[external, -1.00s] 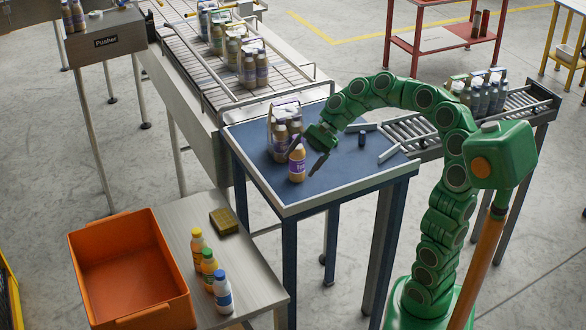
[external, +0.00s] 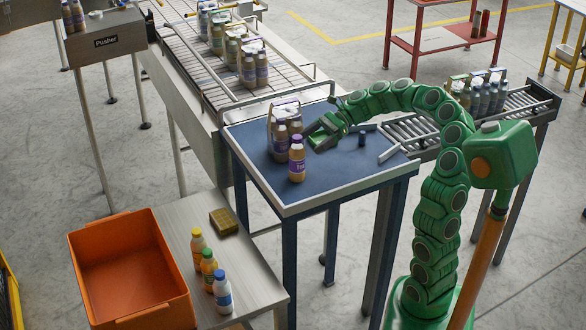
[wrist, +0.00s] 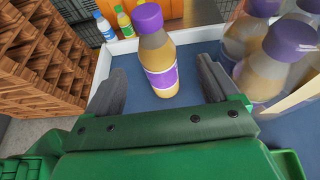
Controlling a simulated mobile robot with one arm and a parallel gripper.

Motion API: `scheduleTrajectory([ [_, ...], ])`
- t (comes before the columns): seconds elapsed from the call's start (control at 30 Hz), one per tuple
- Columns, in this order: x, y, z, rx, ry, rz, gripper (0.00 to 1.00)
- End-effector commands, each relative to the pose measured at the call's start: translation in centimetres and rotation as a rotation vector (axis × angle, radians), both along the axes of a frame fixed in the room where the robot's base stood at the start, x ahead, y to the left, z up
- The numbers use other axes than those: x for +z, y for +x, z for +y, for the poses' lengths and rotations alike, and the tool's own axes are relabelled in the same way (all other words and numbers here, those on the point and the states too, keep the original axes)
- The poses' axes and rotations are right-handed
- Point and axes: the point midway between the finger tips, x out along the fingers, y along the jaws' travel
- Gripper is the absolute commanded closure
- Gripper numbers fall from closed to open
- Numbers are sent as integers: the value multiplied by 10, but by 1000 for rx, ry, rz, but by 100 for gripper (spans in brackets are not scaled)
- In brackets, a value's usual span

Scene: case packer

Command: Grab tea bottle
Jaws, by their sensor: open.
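A tea bottle (external: 297,162) with a purple cap and purple label stands upright on the blue table, in front of a pack of similar bottles. In the wrist view the tea bottle (wrist: 158,55) is a little beyond and between the two finger tips, with free space on both sides. My gripper (external: 312,136) is open and empty, right of the bottle in the external view. It also shows in the wrist view (wrist: 163,88). I cannot tell in the external view how far the fingers reach towards the bottle.
The bottle pack (external: 278,131) stands close behind the bottle; similar bottles (wrist: 272,50) are near my right finger in the wrist view. The blue table (external: 340,178) has a pale rim and clear front area. A side bench (external: 245,270) holds three bottles and an orange bin (external: 130,265).

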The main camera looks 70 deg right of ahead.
Motion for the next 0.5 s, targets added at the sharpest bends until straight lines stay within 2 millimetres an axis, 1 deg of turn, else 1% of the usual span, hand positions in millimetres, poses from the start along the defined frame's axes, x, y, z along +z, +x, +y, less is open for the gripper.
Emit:
scheduleTrajectory([
  [0.2,-7,12,14,2,1,1,12],
  [0.37,-11,17,20,0,-1,-1,12],
  [0.5,-19,24,32,6,1,1,12],
])
